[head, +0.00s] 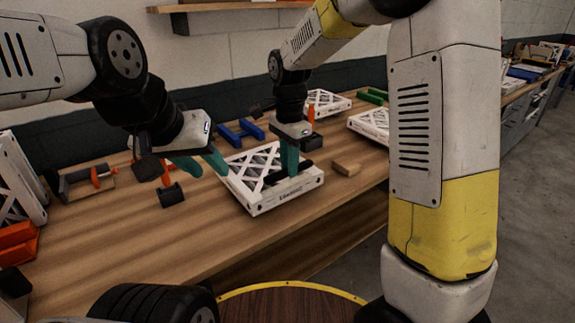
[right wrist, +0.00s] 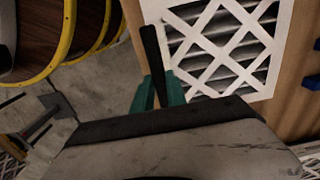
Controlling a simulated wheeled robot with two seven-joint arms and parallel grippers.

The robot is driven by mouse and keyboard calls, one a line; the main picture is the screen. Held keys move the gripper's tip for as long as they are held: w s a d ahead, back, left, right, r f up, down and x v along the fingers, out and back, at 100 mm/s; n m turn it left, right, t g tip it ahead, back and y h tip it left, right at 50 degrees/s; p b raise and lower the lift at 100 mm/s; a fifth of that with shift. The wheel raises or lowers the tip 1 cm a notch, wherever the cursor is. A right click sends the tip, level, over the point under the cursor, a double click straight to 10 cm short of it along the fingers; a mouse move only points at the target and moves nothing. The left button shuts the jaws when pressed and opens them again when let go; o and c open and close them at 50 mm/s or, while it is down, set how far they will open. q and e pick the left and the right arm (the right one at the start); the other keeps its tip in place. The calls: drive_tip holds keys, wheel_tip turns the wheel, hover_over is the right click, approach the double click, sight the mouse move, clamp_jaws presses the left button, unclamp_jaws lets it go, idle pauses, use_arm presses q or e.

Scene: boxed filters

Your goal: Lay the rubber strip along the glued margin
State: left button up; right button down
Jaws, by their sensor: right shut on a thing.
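The boxed filter (head: 287,203), a white frame with a lattice over grey pleats, lies on the workbench in the middle of the head view. It also shows in the right wrist view (right wrist: 272,82). My right gripper (right wrist: 157,92) has teal fingers shut on the black rubber strip (right wrist: 151,50). In the head view the strip (head: 305,165) is over the filter's near-right part. In the wrist view it runs beside the white margin; I cannot tell whether it touches. No glue can be made out. My left gripper (head: 201,165) is open and empty, left of the filter.
A small wooden block (head: 346,169) lies right of the filter. A black and orange tool (head: 171,195) stands at left, a blue bracket (head: 239,132) behind. More filters (head: 325,102) lie farther back. The workbench (head: 130,240) is clear at the front left.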

sight(288, 184)
drive_tip(key=shift+w+a+f, duration=0.25)
drive_tip(key=shift+w+a, duration=0.05)
drive_tip(key=shift+w, duration=0.2)
drive_tip(key=shift+f, duration=1.55)
drive_tip(key=shift+f, duration=0.2)
drive_tip(key=c, duration=1.3)
unclamp_jaws()
drive_tip(key=shift+c, duration=0.2)
